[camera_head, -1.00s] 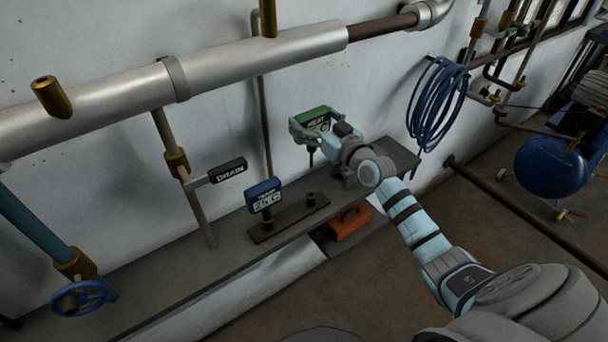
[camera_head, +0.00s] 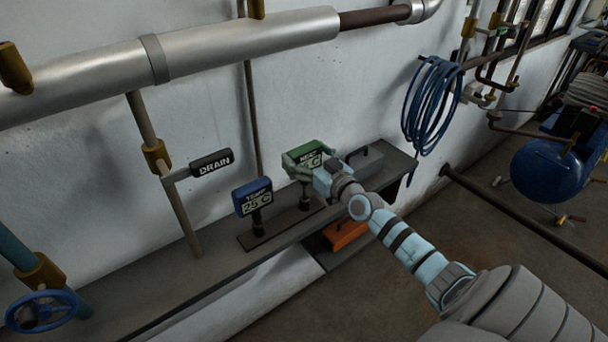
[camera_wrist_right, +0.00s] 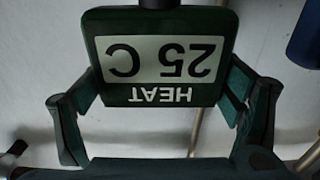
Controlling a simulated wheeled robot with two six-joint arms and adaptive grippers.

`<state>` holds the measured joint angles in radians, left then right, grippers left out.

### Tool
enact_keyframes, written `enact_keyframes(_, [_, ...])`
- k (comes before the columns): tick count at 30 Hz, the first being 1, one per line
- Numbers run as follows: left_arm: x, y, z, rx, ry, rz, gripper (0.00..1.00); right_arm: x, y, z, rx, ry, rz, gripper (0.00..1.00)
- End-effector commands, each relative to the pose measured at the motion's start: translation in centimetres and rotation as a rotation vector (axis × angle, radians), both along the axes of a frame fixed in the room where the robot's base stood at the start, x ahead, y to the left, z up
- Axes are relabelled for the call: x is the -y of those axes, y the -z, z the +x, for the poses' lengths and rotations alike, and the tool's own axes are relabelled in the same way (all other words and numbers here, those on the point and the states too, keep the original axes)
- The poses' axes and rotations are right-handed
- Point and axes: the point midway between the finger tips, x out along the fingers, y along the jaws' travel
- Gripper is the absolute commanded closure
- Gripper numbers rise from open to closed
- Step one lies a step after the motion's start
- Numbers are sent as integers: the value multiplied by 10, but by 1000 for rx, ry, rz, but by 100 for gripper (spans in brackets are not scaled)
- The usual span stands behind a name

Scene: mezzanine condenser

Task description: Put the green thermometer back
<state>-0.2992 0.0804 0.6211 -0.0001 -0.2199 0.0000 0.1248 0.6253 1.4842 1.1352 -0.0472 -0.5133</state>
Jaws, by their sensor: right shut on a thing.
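The green thermometer (camera_head: 301,156) is held by my right gripper (camera_head: 312,166) over the shelf. In the right wrist view the green thermometer (camera_wrist_right: 160,88) shows upside down, reading HEAT 25 C, with a finger on each side. Its stem points down at the right end of a dark rack (camera_head: 285,222) on the shelf; whether it is seated in the socket I cannot tell. The blue thermometer (camera_head: 254,197) stands upright in the rack to the left. My left gripper is not in view.
A grey shelf (camera_head: 180,279) runs along the wall. A dark handled box (camera_head: 364,163) is on it right of the gripper. An orange box (camera_head: 347,236) sits below. A DRAIN lever (camera_head: 211,164) sticks out at left, and a silver pipe (camera_head: 240,38) runs above.

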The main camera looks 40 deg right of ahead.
Motion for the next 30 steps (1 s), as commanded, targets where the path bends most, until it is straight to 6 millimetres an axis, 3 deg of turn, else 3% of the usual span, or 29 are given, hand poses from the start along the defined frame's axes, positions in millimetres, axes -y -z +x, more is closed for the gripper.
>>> enact_keyframes(1, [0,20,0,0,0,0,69,1,27,-2,-15,1,4,57])
enact_keyframes(3, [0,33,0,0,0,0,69,2,41,-3,-15,3,4,57])
enact_keyframes(14, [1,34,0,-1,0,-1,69,2,41,-3,-14,4,3,57])
enact_keyframes(15, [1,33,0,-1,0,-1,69,2,41,-3,-14,4,3,9])
enact_keyframes(17, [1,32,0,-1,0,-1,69,2,40,-3,-14,4,4,0])
enact_keyframes(30, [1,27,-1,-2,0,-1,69,2,36,-5,-15,4,3,0])
